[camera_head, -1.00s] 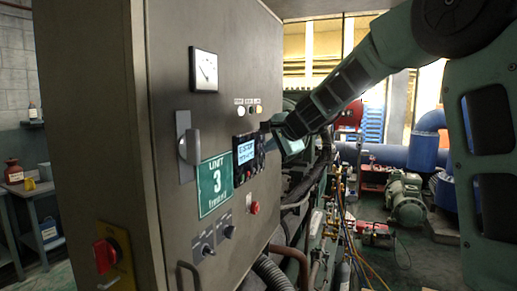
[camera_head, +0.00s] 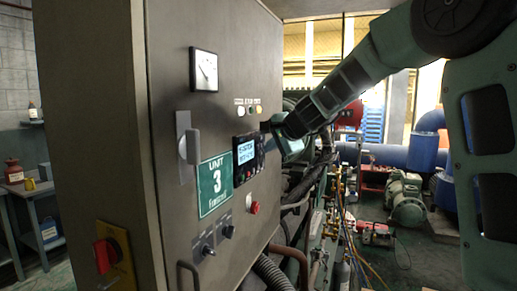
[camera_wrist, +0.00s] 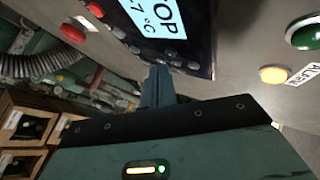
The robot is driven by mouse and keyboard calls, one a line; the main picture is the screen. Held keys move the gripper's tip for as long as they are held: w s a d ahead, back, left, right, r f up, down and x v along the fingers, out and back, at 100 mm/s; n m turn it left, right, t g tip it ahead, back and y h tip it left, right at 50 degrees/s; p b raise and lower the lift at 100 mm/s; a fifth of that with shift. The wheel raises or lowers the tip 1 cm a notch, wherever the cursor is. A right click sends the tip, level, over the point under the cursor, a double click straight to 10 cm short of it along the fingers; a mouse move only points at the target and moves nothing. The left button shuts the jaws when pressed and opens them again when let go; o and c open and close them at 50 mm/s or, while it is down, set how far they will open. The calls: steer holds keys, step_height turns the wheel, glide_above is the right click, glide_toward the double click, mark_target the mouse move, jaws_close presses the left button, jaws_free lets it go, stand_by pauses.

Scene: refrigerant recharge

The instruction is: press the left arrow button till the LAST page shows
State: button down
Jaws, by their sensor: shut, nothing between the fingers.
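The control unit (camera_head: 245,158) is a dark module with a lit blue-white screen and several small buttons, set in the grey cabinet door. In the wrist view its screen (camera_wrist: 155,17) shows turned, cut-off text with "OP" and "7 °C". A row of small dark buttons (camera_wrist: 173,63) runs along the module's edge. My gripper (camera_wrist: 157,72) is shut and empty, its fingertips at this row. I cannot tell whether they touch a button or which one is the left arrow. In the head view my gripper (camera_head: 268,144) is right beside the module, its tips partly hidden.
A green "UNIT 3" sign (camera_head: 214,185), a door handle (camera_head: 190,146) and a gauge (camera_head: 204,70) are on the door (camera_head: 165,90). A red button (camera_head: 254,208) sits below the module. Indicator lamps (camera_head: 249,110) are above. Hoses and pipes crowd the right side.

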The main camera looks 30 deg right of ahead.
steer(key=shift+w+a, duration=0.25)
steer(key=shift+w, duration=0.05)
steer(key=shift+w+a, duration=0.2)
steer(key=shift+w, duration=0.1)
stand_by(0.7)
steer(key=shift+s+d, duration=0.1)
stand_by(0.4)
steer(key=shift+s+d, duration=0.35)
steer(key=shift+s, duration=0.15)
steer(key=shift+b, duration=0.3)
steer(key=shift+s+d+b, duration=0.7)
steer(key=shift+s+d, duration=0.1)
steer(key=shift+s, duration=0.2)
steer(key=shift+s+d+b, duration=0.65)
steer(key=shift+s+d, duration=0.1)
steer(key=shift+s, duration=0.25)
